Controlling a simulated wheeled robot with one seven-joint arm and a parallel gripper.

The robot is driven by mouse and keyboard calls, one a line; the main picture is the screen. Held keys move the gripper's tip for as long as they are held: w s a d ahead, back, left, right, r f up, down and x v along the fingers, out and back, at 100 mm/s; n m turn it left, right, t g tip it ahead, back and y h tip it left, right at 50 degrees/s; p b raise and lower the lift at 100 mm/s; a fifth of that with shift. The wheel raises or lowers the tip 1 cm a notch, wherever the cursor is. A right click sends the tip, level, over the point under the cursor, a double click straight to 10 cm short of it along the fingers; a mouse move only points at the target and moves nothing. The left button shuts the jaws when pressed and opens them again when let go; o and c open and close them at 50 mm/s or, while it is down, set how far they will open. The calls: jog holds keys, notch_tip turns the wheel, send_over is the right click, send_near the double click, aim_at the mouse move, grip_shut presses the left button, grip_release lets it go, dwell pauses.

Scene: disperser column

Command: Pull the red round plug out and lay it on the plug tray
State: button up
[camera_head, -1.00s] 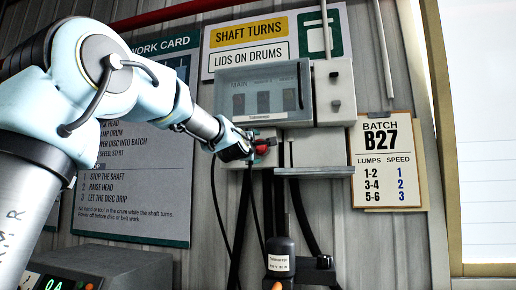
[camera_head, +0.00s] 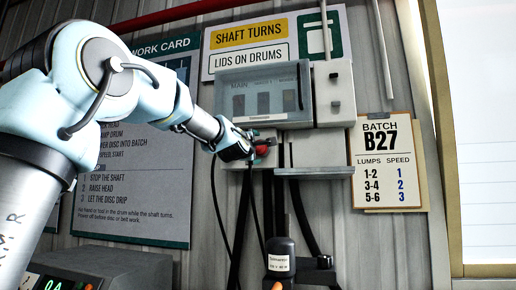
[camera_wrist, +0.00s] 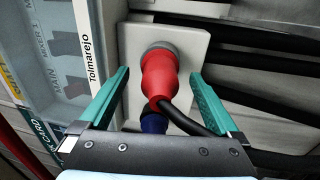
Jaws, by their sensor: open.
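The red round plug (camera_wrist: 160,80) sits in a grey round socket on a pale wall plate (camera_wrist: 196,48), and a black cable runs from its rear. A blue part (camera_wrist: 154,123) shows just below it in the wrist view. My gripper (camera_wrist: 160,82) is open, with one teal finger on each side of the plug and a visible gap on both sides. In the head view my gripper (camera_head: 250,146) is at the wall, and a little of the red plug (camera_head: 262,152) shows beside it. The plug tray may be the grey shelf (camera_head: 314,171) right of the plug; I cannot be certain.
A switch box with a clear cover (camera_head: 262,95) is just above the gripper. Black cables (camera_head: 243,225) hang below the plug. A dark motor (camera_head: 281,250) stands lower down. The batch card (camera_head: 388,160) hangs to the right.

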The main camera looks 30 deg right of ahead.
grip_shut()
dwell(0.7)
jog(key=shift+f, duration=0.1)
jog(key=shift+b+v, duration=0.95)
jog(key=shift+b, duration=0.2)
jog(key=shift+b+v, duration=2)
jog(key=shift+b, duration=0.05)
